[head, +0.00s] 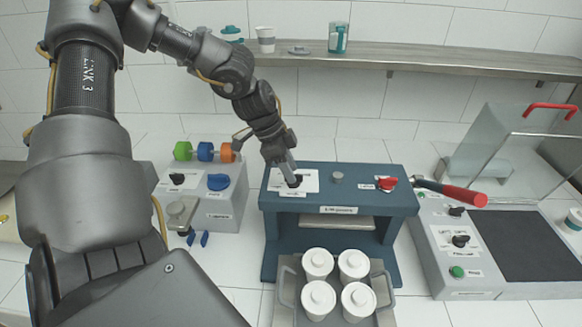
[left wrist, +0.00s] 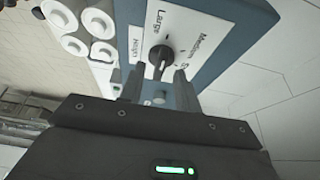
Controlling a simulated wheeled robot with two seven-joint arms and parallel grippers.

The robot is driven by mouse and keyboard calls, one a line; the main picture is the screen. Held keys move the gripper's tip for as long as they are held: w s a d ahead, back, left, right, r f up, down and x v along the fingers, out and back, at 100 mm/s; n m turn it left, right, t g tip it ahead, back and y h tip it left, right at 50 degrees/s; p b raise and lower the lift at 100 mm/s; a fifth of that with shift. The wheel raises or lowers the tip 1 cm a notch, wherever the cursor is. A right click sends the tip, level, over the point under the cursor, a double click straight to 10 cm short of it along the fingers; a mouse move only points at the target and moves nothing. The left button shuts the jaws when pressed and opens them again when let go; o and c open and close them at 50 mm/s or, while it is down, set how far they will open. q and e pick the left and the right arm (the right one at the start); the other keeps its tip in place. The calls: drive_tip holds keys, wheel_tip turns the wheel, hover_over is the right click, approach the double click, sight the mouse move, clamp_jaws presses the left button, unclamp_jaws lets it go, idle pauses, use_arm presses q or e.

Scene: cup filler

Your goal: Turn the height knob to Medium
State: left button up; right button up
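The height knob (left wrist: 160,54) is black and sits on a white label panel with the words Large and Medium and a partly hidden third word. In the head view the panel (head: 307,184) is on the top left of the blue cup filler (head: 348,176). My left gripper (head: 292,178) is at the knob and covers part of it. In the left wrist view the left gripper's fingers (left wrist: 159,80) are apart, one on each side of the knob, with gaps visible. I cannot tell exactly which word the knob points to. My right gripper is not in view.
A red knob (head: 387,183) and a grey button (head: 337,176) are on the same machine top. Several white lidded cups (head: 318,262) stand in a grey tray (head: 287,298) in front.

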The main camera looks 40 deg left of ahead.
use_arm(q)
drive_tip(key=shift+w+d+f, duration=0.2)
drive_tip(key=shift+f, duration=0.3)
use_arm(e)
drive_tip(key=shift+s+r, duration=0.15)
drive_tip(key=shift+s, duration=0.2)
use_arm(q)
drive_tip(key=shift+c, duration=0.4)
clamp_jaws()
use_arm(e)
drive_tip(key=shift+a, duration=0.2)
